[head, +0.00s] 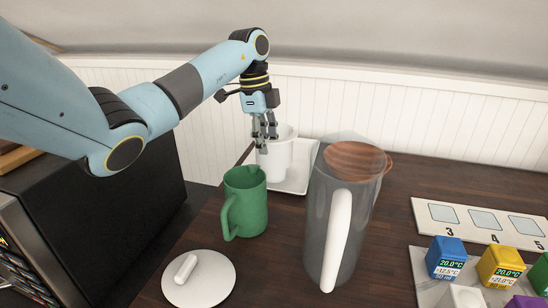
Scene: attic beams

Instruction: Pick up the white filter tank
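The white filter tank (281,163) is a white cup-shaped vessel standing upright on a white tray (299,180) near the back of the dark wooden table. My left gripper (265,143) points down at the tank's left side, with its fingers overlapping the rim. The fingers are close together. I cannot tell whether they touch the tank or are closed on its wall. My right gripper is not in view.
The green pitcher (246,204) stands in front of the tank. A tall clear grey jug (323,215) with a white handle stands to its right. A white lid (212,276) lies at front left. Coloured blocks (447,252) and a numbered panel (475,222) are at right.

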